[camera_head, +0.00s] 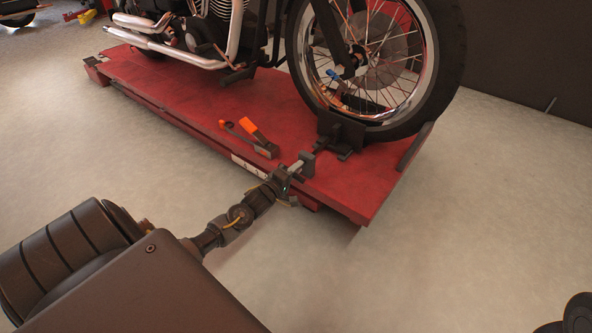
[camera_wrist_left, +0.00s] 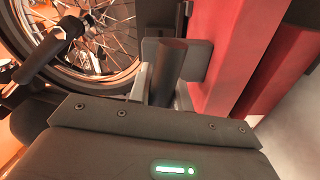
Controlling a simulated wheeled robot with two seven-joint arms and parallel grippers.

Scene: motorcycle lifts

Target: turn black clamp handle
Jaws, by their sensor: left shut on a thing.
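The black clamp (camera_head: 341,133) stands on the red lift platform against the front wheel. Its dark shaft points toward the near edge of the platform. My left gripper (camera_head: 298,168) is at that edge, shut on the black clamp handle. In the left wrist view the handle (camera_wrist_left: 169,68) is a dark round bar between the grey finger pads of the gripper (camera_wrist_left: 172,80). In the head view the fingers largely hide the handle.
The motorcycle's front wheel (camera_head: 440,75) stands upright just behind the clamp. A tool with orange grips (camera_head: 256,138) lies on the red platform (camera_head: 190,105) left of the gripper.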

